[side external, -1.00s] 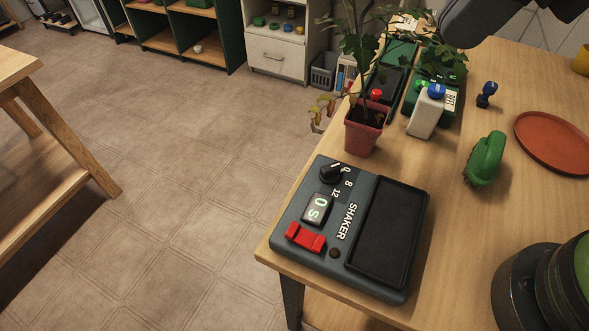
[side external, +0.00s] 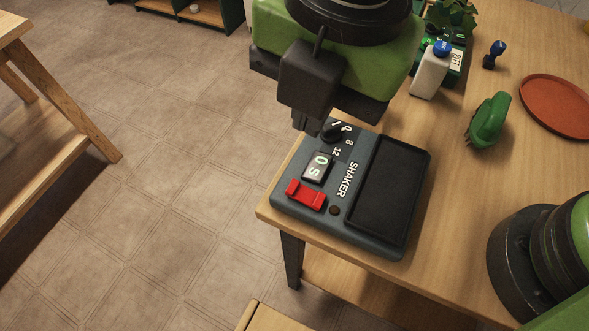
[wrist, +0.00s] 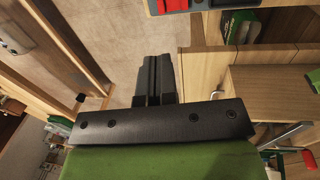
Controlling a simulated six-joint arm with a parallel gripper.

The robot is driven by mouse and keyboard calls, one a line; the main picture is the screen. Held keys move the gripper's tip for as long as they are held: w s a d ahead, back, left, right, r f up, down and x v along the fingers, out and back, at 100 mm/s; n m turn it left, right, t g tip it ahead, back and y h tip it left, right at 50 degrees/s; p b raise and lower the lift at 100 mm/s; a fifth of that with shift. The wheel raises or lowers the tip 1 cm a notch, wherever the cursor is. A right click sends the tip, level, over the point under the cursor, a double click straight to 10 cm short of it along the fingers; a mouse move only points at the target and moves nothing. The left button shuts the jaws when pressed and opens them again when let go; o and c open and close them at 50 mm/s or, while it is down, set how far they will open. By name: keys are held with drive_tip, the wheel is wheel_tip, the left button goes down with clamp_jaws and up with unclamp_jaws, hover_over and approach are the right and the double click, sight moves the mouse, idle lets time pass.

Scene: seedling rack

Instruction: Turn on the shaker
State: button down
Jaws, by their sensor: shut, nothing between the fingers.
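The shaker (side external: 376,247) is a dark grey box at the near left corner of the table, with a black platform (side external: 387,185). My gripper (side external: 305,128) is shut and empty, fingertips pointing down close to the knob at the panel's far end. I cannot tell whether they touch it. In the wrist view my fingers (wrist: 156,62) are together, and the red switch (wrist: 177,5) shows at the top edge.
A white bottle with a blue cap (side external: 430,72), a green brush-like object (side external: 489,122), a blue-topped item (side external: 493,54) and a terracotta saucer (side external: 558,105) stand to the right. The table's left edge drops to open floor.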

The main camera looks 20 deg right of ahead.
sight(292, 185)
drive_tip(key=f, duration=0.4)
drive_tip(key=w+a+f, duration=0.1)
drive_tip(key=f, duration=0.8)
drive_tip(key=shift+w+a+f, duration=0.15)
drive_tip(key=shift+w+f, duration=0.05)
drive_tip(key=shift+f, duration=0.2)
drive_tip(key=shift+w+a+f, duration=0.1)
drive_tip(key=shift+f, duration=0.15)
drive_tip(key=shift+s+d+r, duration=0.35)
drive_tip(key=shift+s+d, duration=0.2)
drive_tip(key=shift+r, duration=0.1)
wheel_tip(292, 185, up, 14)
drive_tip(key=w+a, duration=0.1)
drive_tip(key=shift+w+a, duration=0.2)
